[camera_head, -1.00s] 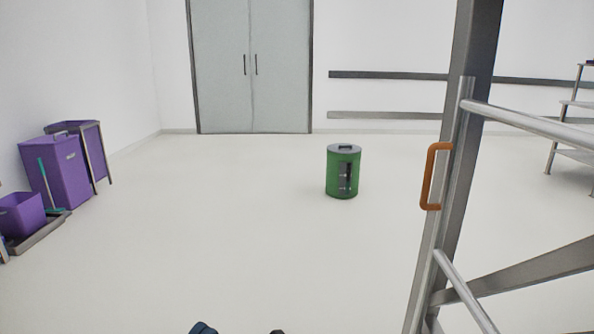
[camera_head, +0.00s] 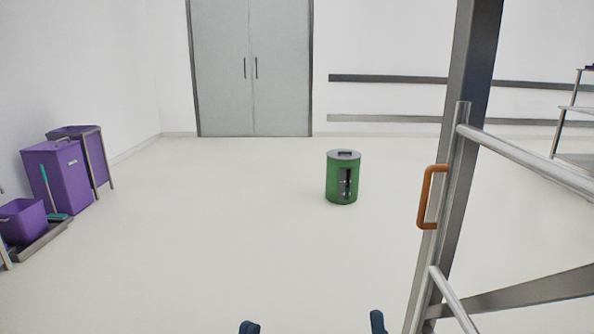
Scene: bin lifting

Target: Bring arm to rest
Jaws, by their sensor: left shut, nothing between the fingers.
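Only a small part of my arms shows, at the bottom edge of the head view. A dark blue tip of my left gripper (camera_head: 249,327) pokes in at the bottom, left of centre. It is shut and holds nothing. A second dark blue part (camera_head: 377,321) shows farther right at the same edge; I cannot tell which part of me it is. The rest of both arms is out of the picture. No object touches the parts in view.
A green bin (camera_head: 333,187) with a grey lid stands on open floor ahead. A metal frame (camera_head: 437,242) with rails and an orange handle (camera_head: 427,197) rises close at right. Purple bins (camera_head: 64,180) and a bucket (camera_head: 22,222) stand at left. Grey double doors (camera_head: 250,75) are behind.

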